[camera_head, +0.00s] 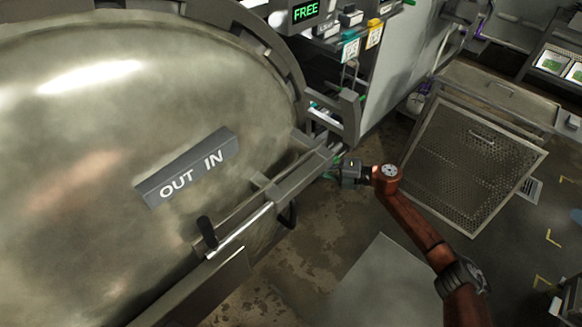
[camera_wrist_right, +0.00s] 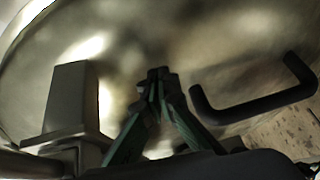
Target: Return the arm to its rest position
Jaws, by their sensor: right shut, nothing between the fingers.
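My right arm comes in from the lower right of the head view. Its gripper (camera_head: 331,174) is beside the right edge of the large round metal autoclave door (camera_head: 90,110), near the end of the door's latch bar (camera_head: 240,232). In the right wrist view the green fingers of the right gripper (camera_wrist_right: 157,78) are closed together at the tips, with nothing between them. A black U-shaped handle (camera_wrist_right: 255,103) is just right of the fingers, apart from them in the picture. The door surface fills the background there. My left gripper is not in view.
The door carries an "OUT IN" plate (camera_head: 187,168) and a black knob (camera_head: 207,232). A panel display (camera_head: 305,11) reads FREE. Stained floor (camera_head: 310,265) lies open below the gripper.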

